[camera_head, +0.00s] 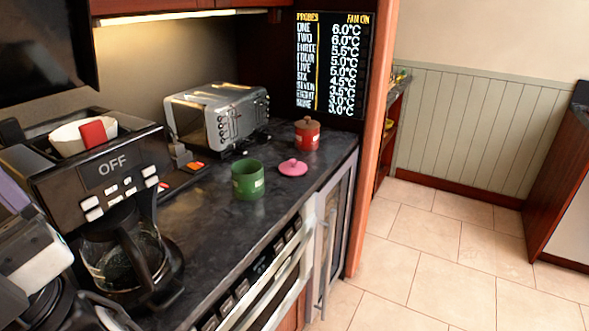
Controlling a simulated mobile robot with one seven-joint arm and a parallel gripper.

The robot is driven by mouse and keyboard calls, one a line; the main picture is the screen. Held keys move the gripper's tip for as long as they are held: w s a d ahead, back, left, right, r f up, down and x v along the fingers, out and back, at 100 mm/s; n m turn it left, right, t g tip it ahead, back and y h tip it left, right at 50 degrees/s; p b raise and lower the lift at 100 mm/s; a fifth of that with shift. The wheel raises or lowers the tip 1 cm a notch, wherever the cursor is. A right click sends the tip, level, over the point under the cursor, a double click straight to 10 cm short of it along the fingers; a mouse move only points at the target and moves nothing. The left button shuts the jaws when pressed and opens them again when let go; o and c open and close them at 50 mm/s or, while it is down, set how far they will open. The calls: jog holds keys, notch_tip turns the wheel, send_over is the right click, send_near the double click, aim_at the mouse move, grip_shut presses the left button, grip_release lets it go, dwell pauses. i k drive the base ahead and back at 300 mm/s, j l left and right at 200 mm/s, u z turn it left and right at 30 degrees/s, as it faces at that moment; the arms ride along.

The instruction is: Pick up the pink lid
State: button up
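The pink lid (293,167) lies flat on the dark countertop, with its small knob facing up. It is right of the open green canister (248,180) and in front of the red canister (307,133), apart from both. My arm shows at the lower left edge, with the dark parts of my gripper (75,305) low in front of the coffee maker. It is far from the lid. The fingertips are cut off or unclear, so I cannot tell whether they are open or shut.
A coffee maker (110,180) with a glass pot stands at left, between my arm and the lid. A silver toaster (218,115) is behind the green canister. The counter's front edge (295,205) and an oven handle run below. Counter around the lid is mostly clear.

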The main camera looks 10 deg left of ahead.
aim_at(293, 167)
jog(key=i+l, duration=1.15)
jog(key=l, duration=0.2)
jog(key=i+l, duration=0.55)
jog(key=i+l+u, duration=0.15)
jog(key=u, duration=0.25)
jog(key=i+l+u, duration=0.1)
jog(key=l+u, duration=0.3)
jog(key=u, duration=1.3)
jog(key=i+u, duration=0.1)
jog(key=i, duration=0.4)
